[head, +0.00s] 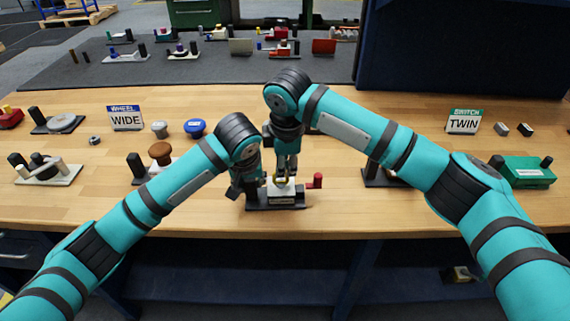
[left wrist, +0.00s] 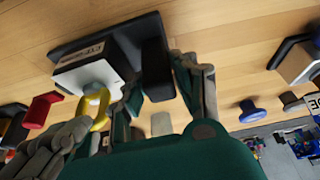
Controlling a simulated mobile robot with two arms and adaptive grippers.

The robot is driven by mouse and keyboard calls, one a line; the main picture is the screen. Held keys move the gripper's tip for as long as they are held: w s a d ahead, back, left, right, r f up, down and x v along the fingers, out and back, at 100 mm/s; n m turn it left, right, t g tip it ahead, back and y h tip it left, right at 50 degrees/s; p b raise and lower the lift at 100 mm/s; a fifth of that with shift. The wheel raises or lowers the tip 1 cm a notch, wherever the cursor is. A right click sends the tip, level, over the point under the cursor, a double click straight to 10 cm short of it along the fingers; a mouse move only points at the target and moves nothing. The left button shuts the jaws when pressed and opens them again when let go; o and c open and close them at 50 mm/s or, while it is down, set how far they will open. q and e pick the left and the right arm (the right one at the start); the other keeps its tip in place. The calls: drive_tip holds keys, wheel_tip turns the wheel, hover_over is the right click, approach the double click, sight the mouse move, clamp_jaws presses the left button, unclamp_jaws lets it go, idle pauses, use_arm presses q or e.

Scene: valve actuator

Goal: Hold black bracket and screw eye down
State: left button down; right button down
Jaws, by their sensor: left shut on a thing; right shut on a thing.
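The valve unit stands near the front edge of the bench, with a white block (head: 281,190) on a black base (head: 290,206). Its upright black bracket (left wrist: 156,66) is at the left end, between the fingers of my left gripper (head: 247,190), which is shut on it. The yellow screw eye (head: 282,181) sits on top of the block; it also shows in the left wrist view (left wrist: 98,108). My right gripper (head: 284,172) comes from above and is shut on the screw eye, partly hiding it. A red handle (head: 316,181) sticks out on the right.
A "WIDE" sign (head: 126,118), a brown knob (head: 160,151) and a blue knob (head: 195,127) are on the left. A "TWIN" sign (head: 463,122) and a green box (head: 526,170) are on the right.

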drive_tip(key=shift+s+a+m, duration=0.1)
drive_tip(key=shift+m, duration=0.4)
drive_tip(key=c, duration=1.4)
unclamp_jaws()
wheel_tip(320, 180, up, 12)
drive_tip(key=s, duration=0.2)
drive_tip(key=shift+s, duration=0.2)
drive_tip(key=shift+f, duration=0.1)
use_arm(q)
drive_tip(key=c, duration=1)
unclamp_jaws()
drive_tip(key=shift+o, duration=0.2)
use_arm(e)
drive_tip(key=shift+w, duration=0.1)
